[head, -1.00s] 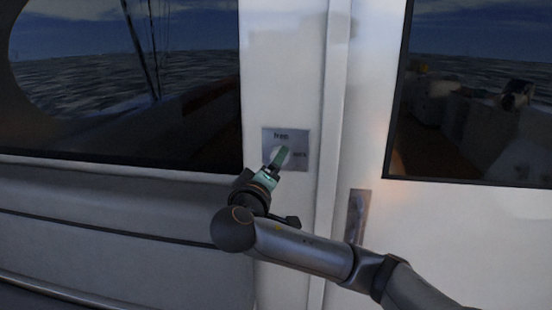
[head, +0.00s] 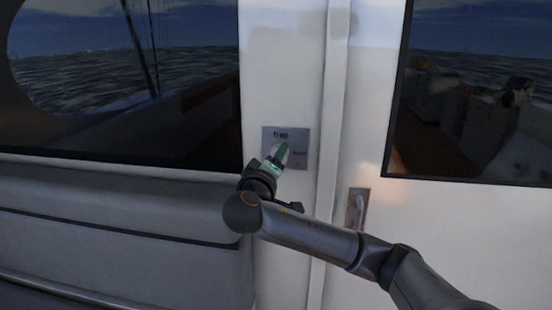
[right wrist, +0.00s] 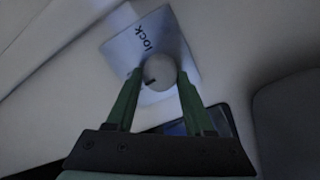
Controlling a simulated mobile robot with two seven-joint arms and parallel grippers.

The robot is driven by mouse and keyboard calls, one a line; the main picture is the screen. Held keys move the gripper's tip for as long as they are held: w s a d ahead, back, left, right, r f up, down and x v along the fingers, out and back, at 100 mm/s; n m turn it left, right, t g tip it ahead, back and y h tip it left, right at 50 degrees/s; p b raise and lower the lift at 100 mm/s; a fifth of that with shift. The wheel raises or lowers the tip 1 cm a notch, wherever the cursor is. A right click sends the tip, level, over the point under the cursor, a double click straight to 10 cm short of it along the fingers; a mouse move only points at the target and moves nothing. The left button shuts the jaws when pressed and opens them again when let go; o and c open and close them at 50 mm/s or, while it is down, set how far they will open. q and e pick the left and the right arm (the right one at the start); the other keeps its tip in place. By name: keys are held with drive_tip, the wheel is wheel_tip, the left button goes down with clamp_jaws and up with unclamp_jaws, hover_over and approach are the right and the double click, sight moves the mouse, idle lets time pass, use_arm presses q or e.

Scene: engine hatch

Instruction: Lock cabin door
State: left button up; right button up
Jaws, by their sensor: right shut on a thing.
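The lock plate (head: 298,138) is a small grey metal square on the white wall beside the cabin door (head: 440,215). It carries printed labels, and "lock" reads on it in the right wrist view (right wrist: 118,50). A round pale knob (right wrist: 159,72) with a dark mark sits on the plate. My right gripper (head: 282,153) reaches the plate from below. In the right wrist view its two green fingers (right wrist: 157,88) stand on either side of the knob and are shut on it. In the head view the fingers hide most of the knob. My left gripper is not in view.
A recessed door handle (head: 358,208) is to the lower right of the plate. A dark window (head: 120,90) lies to the left and the door's window (head: 475,100) to the right. A padded grey ledge (head: 110,225) and a rail (head: 90,295) are at lower left.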

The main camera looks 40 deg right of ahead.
clamp_jaws()
